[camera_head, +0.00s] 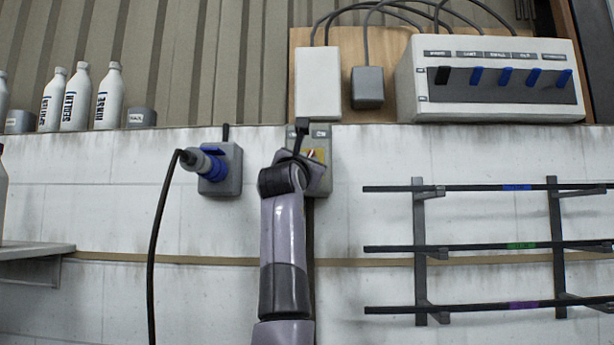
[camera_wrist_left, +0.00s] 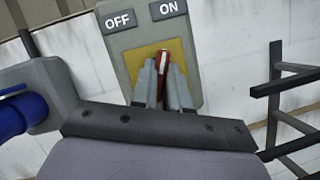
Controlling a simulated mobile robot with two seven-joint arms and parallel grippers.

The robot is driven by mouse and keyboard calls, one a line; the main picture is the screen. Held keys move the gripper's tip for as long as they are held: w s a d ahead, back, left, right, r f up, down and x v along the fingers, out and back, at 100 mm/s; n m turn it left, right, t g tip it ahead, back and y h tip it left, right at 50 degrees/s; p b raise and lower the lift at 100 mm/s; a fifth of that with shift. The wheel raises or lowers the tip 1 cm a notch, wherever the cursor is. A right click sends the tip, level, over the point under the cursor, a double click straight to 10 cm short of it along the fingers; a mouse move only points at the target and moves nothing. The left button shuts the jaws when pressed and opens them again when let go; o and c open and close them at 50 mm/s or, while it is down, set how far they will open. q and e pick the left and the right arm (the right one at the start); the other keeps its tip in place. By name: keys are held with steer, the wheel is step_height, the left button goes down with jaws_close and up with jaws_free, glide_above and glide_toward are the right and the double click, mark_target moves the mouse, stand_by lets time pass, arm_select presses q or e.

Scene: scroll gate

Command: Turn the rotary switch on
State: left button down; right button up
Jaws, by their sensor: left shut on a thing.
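The rotary switch is a grey box (camera_head: 322,131) on the white wall, partly hidden behind my left arm in the head view. In the left wrist view its plate (camera_wrist_left: 124,48) carries the labels OFF on the left and ON on the right. A red handle (camera_wrist_left: 163,60) with a white line sits on a yellow square (camera_wrist_left: 138,82). The handle points up, leaning towards the ON side. My left gripper (camera_wrist_left: 164,84) is shut on the handle, with one finger on each side. My right gripper is in neither view.
A grey socket (camera_head: 232,176) with a blue plug and hanging black cable is close left of my arm. A black rack (camera_head: 420,250) projects at the right. Above are a white box (camera_head: 318,82), a grey box (camera_head: 368,88) and a panel with blue switches (camera_head: 410,85). Bottles (camera_head: 110,95) stand upper left.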

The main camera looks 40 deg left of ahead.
arm_select(q)
steer(key=shift+s+r+m+h+b, duration=0.1)
steer(key=shift+m+h+b, duration=0.4)
steer(key=shift+m+b, duration=0.5)
steer(key=shift+r+m+h+b, duration=0.1)
steer(key=shift+m+h+b, duration=0.4)
steer(key=shift+m+b, duration=0.5)
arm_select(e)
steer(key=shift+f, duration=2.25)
arm_select(q)
steer(key=shift+m, duration=0.3)
steer(key=c, duration=1.3)
jaws_free()
steer(key=shift+o, duration=0.9)
steer(key=shift+f, duration=0.1)
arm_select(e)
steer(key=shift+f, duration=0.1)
arm_select(q)
steer(key=b+v, duration=0.2)
steer(key=v, duration=0.5)
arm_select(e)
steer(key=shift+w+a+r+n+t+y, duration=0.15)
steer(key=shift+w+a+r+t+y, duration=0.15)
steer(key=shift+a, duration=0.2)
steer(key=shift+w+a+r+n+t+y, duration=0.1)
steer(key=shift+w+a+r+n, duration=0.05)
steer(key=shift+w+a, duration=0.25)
